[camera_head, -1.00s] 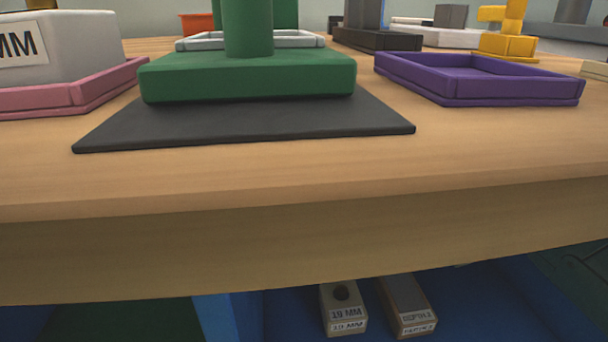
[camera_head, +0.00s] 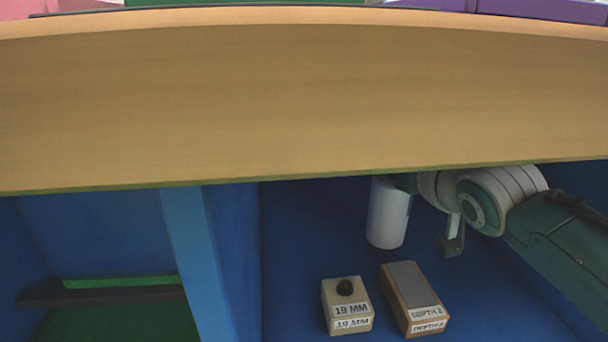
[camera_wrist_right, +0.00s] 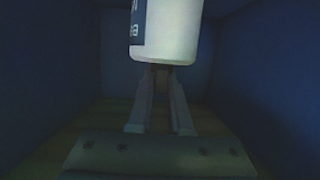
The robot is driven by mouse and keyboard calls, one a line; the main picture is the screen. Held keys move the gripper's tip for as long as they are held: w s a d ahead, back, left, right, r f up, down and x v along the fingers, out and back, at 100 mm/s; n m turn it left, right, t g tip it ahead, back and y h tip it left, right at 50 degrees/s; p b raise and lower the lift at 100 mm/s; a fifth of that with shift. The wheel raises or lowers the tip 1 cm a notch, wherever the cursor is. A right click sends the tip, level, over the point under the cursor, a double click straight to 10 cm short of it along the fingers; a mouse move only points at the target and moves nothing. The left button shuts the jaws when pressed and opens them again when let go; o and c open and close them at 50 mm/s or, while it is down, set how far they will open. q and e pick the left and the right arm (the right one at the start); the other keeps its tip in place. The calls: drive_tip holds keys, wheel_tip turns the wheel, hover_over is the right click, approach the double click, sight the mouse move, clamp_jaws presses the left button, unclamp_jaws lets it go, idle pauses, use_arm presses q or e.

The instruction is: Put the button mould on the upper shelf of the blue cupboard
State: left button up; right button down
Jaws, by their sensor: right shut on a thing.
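My right gripper (camera_head: 407,184) reaches in from the right under the tabletop, inside the blue cupboard (camera_head: 185,255). It is shut on a white cylinder (camera_head: 388,215), held above the compartment floor. In the right wrist view the cylinder (camera_wrist_right: 165,35) has a dark label, only partly in view, and the fingers (camera_wrist_right: 160,75) meet at its lower edge. I cannot tell whether this cylinder is the button mould. My left gripper is not in view.
A wooden block (camera_head: 412,300) with a grey top stands right of the cream block. A blue upright divides the cupboard; left of it are a dark ledge (camera_head: 100,294) and a green surface. The thick tabletop edge (camera_head: 300,105) overhangs everything.

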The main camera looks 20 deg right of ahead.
sight(389, 209)
wheel_tip(389, 209, down, 3)
drive_tip(key=shift+w+f+b, duration=0.1)
drive_tip(key=shift+b, duration=1)
drive_tip(key=shift+w, duration=0.1)
drive_tip(key=c, duration=0.8)
unclamp_jaws()
drive_tip(key=shift+c, duration=0.2)
